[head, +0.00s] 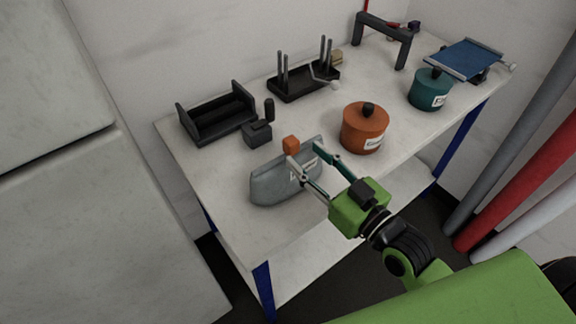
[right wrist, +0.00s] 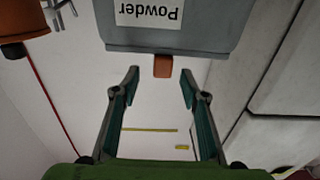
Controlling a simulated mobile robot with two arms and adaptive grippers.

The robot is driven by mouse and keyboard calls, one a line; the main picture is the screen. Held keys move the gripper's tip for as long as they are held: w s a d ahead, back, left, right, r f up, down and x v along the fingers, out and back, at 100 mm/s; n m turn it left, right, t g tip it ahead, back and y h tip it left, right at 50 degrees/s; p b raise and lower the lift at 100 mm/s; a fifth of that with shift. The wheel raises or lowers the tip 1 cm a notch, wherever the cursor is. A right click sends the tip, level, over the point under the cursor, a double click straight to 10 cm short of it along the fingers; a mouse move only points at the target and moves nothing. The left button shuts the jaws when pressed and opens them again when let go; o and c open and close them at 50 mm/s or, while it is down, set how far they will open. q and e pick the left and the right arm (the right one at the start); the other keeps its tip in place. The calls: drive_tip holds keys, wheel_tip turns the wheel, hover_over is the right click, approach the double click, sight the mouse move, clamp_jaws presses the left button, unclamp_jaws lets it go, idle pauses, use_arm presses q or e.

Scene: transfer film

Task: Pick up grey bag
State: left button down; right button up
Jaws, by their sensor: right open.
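The grey bag (head: 275,183) stands on the near side of the white table, left of my right gripper. It has a white label and an orange block-shaped tab (head: 291,145) at its top. My right gripper (head: 304,163) is open, its fingers reaching toward the bag and overlapping it in the head view. My left gripper is not in view.
An orange pot (head: 364,131) stands close right of the bag, with a teal pot (head: 428,93) farther right. A black rack (head: 217,116), a small dark block (head: 257,134) and a black tray (head: 300,86) stand behind. The front table (head: 290,232) area is clear.

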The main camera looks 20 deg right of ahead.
sight(295, 149)
drive_tip(key=shift+w, duration=0.2)
drive_tip(key=shift+w+a+r, duration=0.1)
drive_tip(key=shift+w+a, duration=0.05)
drive_tip(key=shift+w, duration=0.05)
drive_tip(key=x, duration=0.1)
drive_tip(key=p+x, duration=0.1)
drive_tip(key=x, duration=0.1)
drive_tip(key=p+x, duration=0.1)
drive_tip(key=shift+w+a+f, duration=0.25)
drive_tip(key=shift+w+a, duration=0.05)
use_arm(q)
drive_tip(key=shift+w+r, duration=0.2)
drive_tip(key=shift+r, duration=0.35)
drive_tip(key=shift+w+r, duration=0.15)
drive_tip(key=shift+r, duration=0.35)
use_arm(e)
drive_tip(key=shift+s, duration=0.1)
drive_tip(key=shift+r, duration=0.1)
clamp_jaws()
